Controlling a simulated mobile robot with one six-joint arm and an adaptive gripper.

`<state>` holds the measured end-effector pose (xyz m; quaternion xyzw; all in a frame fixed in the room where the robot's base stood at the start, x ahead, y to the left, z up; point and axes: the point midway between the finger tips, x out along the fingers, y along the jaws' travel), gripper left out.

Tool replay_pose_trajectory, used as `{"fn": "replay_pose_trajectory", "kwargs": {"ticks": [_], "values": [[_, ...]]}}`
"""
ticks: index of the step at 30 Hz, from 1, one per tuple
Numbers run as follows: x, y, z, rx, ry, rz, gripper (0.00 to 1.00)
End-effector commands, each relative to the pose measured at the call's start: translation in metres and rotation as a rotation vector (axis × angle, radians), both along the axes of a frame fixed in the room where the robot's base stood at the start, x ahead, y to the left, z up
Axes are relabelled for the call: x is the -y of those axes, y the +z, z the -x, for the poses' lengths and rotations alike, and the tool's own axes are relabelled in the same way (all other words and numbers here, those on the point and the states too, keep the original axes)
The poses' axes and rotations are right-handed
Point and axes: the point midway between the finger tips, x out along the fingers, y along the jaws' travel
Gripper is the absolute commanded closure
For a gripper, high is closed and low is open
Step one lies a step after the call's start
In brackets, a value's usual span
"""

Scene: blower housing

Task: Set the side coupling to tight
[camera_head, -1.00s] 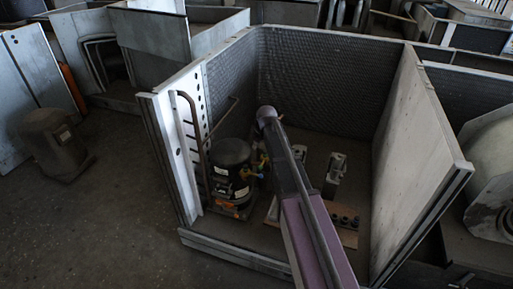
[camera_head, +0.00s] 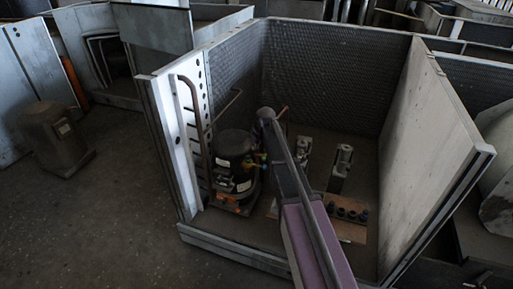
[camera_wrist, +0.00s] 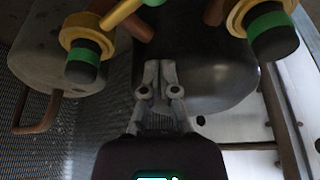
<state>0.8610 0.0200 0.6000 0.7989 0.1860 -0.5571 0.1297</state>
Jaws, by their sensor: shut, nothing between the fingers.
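In the wrist view my gripper (camera_wrist: 158,68) is shut and empty, its tips in front of a dark rounded vessel (camera_wrist: 205,85). Two fittings with brass-coloured collars, green bands and dark ends flank it: one at the left (camera_wrist: 84,56), one at the upper right (camera_wrist: 268,30). I cannot tell which is the side coupling, or its setting. The tips look apart from both. A yellow-green bar (camera_wrist: 122,14) crosses the top. In the head view the black compressor (camera_head: 235,146) stands inside the open housing (camera_head: 438,150); my arm hides the gripper.
Copper-brown pipes (camera_head: 190,95) rise at the housing's left wall. A board (camera_head: 348,230) with several dark round parts and a metal block (camera_head: 341,165) lie right of my arm. Open floor (camera_head: 100,220) is left of the housing. A dark canister (camera_head: 53,135) stands there.

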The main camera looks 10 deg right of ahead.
Motion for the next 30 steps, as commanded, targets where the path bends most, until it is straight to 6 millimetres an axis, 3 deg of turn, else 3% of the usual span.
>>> {"fn": "replay_pose_trajectory", "kwargs": {"ticks": [1,6,12,30], "values": [[-0.001,-0.008,-0.002,0.000,0.000,0.000,1.00],[0.009,-0.009,0.021,0.000,0.000,0.000,1.00],[0.015,-0.011,0.032,0.000,0.000,0.000,1.00],[0.015,-0.011,0.034,0.000,0.007,-0.001,1.00]]}}
